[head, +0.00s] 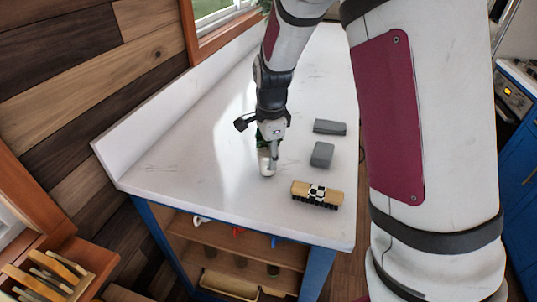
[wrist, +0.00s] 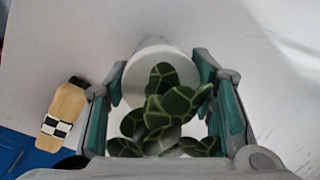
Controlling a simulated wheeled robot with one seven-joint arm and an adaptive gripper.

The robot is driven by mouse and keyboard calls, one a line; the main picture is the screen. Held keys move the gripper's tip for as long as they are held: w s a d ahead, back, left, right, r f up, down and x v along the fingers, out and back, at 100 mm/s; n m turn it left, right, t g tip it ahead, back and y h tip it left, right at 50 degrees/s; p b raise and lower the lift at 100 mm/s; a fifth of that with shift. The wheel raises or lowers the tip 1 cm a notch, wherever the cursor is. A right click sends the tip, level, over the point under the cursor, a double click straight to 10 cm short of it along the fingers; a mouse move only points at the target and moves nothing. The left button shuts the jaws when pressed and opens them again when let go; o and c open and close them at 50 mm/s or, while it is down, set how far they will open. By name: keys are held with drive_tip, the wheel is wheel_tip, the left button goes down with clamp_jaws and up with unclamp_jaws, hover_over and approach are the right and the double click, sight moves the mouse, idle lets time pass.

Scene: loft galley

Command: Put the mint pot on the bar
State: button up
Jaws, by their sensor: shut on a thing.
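The mint pot is a white pot (head: 264,166) with dark green patterned leaves. In the head view it is at the white bar top (head: 190,182), upright or nearly so, partly hidden by my gripper (head: 268,140). In the wrist view the pot's white side (wrist: 158,60) and its leaves (wrist: 170,106) lie between the two fingers of my gripper (wrist: 160,75). My gripper is shut on the pot, one finger on each side. I cannot tell whether the pot's base touches the bar top.
A wooden brush (head: 317,194) with a checkered patch lies to the right, near the front edge; it also shows in the wrist view (wrist: 62,114). Two grey blocks (head: 322,154) (head: 330,127) lie right of the pot. The bar's left side is clear. Shelves (head: 240,250) are below.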

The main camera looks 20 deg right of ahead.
drive_tip(key=shift+f, duration=0.4)
drive_tip(key=shift+f, duration=0.15)
drive_tip(key=o, duration=1.3)
drive_tip(key=shift+o, duration=0.2)
